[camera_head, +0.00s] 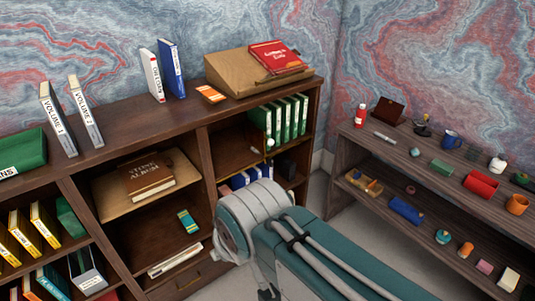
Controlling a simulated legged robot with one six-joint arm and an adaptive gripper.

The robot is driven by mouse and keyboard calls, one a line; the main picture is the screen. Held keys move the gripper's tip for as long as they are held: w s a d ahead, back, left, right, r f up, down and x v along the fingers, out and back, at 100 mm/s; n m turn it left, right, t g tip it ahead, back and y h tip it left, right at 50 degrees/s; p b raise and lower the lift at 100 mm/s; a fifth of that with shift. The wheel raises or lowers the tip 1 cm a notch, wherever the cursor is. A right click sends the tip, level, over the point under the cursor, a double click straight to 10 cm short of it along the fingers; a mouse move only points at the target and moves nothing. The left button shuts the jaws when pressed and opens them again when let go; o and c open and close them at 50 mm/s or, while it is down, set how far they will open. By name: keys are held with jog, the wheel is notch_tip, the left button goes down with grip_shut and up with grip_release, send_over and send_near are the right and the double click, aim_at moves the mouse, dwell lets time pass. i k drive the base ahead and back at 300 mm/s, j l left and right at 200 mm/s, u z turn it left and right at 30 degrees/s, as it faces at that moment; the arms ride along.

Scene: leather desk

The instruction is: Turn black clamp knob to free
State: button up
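I cannot make out a black clamp knob for certain. A small black object with an upright part (423,128) stands on top of the right shelf unit, left of a blue mug (452,139). It is too small to tell whether it is a clamp or how a knob on it is set. My arm, with a grey rounded joint and teal link, fills the lower middle, in front of the left bookcase. My gripper does not show in this view.
The wooden bookcase (150,116) at left holds binders and books, with a sloped stand (232,76) and red book (274,57) on top. The right shelf unit (400,150) carries several small items, including a red bottle (360,116) and brown box (388,111). Floor shows between them.

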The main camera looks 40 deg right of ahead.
aim_at(270, 162)
jog(key=i+l, duration=0.1)
jog(key=l, duration=0.25)
jog(key=i+l, duration=0.1)
jog(key=l, duration=0.25)
jog(key=i+l, duration=0.15)
jog(key=l, duration=0.2)
jog(key=i+l, duration=0.1)
jog(key=l, duration=0.25)
jog(key=z, duration=0.05)
